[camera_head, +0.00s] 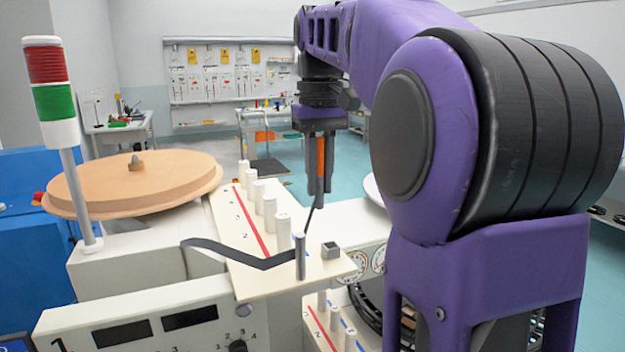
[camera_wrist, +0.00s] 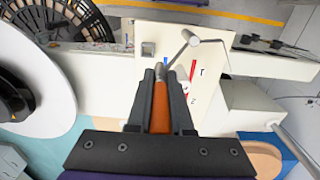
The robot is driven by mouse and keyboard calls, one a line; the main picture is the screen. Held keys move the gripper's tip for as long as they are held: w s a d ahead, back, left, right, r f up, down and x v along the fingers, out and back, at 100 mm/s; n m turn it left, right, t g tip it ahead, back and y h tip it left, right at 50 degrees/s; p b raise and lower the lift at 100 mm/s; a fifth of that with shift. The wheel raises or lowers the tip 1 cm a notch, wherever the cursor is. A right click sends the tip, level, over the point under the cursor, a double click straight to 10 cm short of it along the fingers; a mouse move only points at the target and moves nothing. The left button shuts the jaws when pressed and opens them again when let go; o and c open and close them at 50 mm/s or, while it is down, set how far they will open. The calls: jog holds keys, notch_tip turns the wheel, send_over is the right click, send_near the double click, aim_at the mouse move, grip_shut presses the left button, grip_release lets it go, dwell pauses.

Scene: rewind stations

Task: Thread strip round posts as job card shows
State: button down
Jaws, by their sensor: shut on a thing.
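A dark strip (camera_head: 225,249) runs from the machine's left side across the pale post board (camera_head: 262,278) to a grey metal post (camera_head: 300,257) near the board's front end. From there it rises to my gripper (camera_head: 319,192). The wrist view shows the strip (camera_wrist: 212,41) meeting the grey post (camera_wrist: 190,38); its exact contact is unclear. Several white posts (camera_head: 269,212) stand in a row behind the grey post, beside a red line. I cannot make out the job card.
A small grey block (camera_head: 331,250) sits on the board right of the grey post. A large tan reel (camera_head: 135,185) and a red-green signal lamp (camera_head: 50,92) stand at left. A white disc (camera_wrist: 35,75) and dark spoked reel (camera_wrist: 70,18) show in the wrist view.

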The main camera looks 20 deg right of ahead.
jog(key=w+a+p, duration=0.3)
jog(key=w+a, duration=0.2)
jog(key=w, duration=0.3)
jog(key=w+a+p, duration=0.3)
jog(key=w+a, duration=0.2)
jog(key=w, duration=0.4)
jog(key=d, duration=1.2)
jog(key=shift+w, duration=0.45)
jog(key=shift+s, duration=0.1)
